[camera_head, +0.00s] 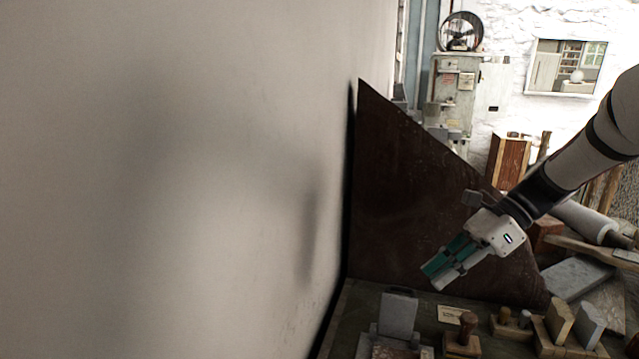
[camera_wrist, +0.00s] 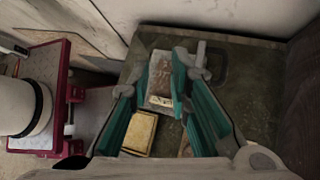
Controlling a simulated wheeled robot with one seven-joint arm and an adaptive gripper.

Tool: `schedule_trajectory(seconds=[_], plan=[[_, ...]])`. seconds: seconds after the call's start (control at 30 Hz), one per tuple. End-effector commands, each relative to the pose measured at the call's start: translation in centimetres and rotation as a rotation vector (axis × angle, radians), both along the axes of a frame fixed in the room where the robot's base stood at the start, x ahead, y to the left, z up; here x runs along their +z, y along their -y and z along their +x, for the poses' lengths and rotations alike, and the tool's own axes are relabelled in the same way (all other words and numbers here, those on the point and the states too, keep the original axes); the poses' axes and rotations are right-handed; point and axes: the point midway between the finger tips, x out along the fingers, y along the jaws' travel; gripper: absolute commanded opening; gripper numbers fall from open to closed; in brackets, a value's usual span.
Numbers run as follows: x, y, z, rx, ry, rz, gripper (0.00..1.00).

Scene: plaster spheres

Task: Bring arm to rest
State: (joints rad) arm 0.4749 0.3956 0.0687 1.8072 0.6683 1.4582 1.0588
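My arm reaches in from the right in the camera_head view. My gripper (camera_head: 447,272) hangs in the air in front of a dark brown panel, pointing down and to the left, above the worktop. In the camera_wrist view its teal fingers (camera_wrist: 163,62) stand apart with a gap between the tips, so it is open. No held thing shows between them. A brown and pale block (camera_wrist: 161,78) seen through the gap appears to lie on the worktop beyond the fingertips.
A pale wall (camera_head: 180,180) fills the left, beside the dark panel (camera_head: 410,190). The worktop (camera_head: 345,310) below carries a grey block (camera_head: 397,314), a brown-knobbed piece (camera_head: 467,330) and other small blocks. A yellowish block (camera_wrist: 140,132) and a red-framed stand (camera_wrist: 62,80) show in the camera_wrist view.

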Motion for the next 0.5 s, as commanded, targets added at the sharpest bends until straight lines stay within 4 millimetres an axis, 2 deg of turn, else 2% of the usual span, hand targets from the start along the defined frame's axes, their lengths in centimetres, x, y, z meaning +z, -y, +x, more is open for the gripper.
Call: schedule_trajectory(seconds=[0.03,0.2,0.5], plan=[[1.0,-1.0,-1.3,0.067,0.064,-0.053,0.18],[2.9,-2.7,-5.6,0.302,0.267,-0.219,0.18],[5.0,-4.0,-13.1,0.754,0.612,-0.487,0.18]])
